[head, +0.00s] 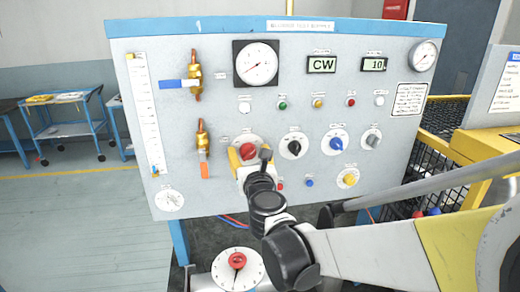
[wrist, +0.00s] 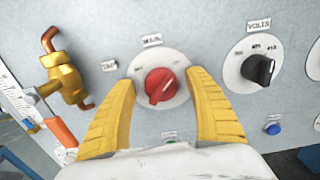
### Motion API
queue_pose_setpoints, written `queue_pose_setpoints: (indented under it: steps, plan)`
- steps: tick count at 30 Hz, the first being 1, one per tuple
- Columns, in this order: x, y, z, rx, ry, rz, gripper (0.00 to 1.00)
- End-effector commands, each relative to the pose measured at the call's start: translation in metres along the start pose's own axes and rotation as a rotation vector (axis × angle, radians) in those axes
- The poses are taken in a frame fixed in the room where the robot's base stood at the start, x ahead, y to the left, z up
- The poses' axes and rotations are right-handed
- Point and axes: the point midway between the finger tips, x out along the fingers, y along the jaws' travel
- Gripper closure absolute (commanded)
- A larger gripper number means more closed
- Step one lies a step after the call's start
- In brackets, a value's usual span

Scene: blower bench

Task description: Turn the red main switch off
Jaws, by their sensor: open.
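The red main switch (head: 249,151) is a round rotary knob on a white dial plate, on the grey panel left of centre. In the wrist view the red main switch (wrist: 159,86) shows its raised grip slanting from lower left to upper right. My gripper (head: 247,158) is in front of it in the head view and hides part of its dial. In the wrist view my gripper (wrist: 160,80) is open, with one yellow finger on each side of the knob. Gaps show between fingers and knob; I see no contact. The dial markings are too small to read.
A black knob (head: 294,146) and a blue knob (head: 336,144) sit to the right. A brass valve with an orange handle (head: 204,172) is close on the left. A red knob on a white dial (head: 237,261) stands below. A yellow bench (head: 490,145) is at right.

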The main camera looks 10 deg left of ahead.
Motion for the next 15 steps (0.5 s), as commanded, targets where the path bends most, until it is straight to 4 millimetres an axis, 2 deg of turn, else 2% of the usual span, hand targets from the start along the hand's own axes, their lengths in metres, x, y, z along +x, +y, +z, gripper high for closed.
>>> queue_pose_setpoints:
  steps: [2,7,8,15]
  plan:
    - [-0.0001,0.0,0.0001,0.0,0.0,0.0,0.37]
    - [-0.0002,0.0,0.0001,0.0,0.0,0.0,0.88]
    - [-0.0002,0.0,0.0001,0.0,0.0,0.0,0.92]
    - [-0.0001,0.0001,0.0003,-0.002,0.0,0.0,0.92]
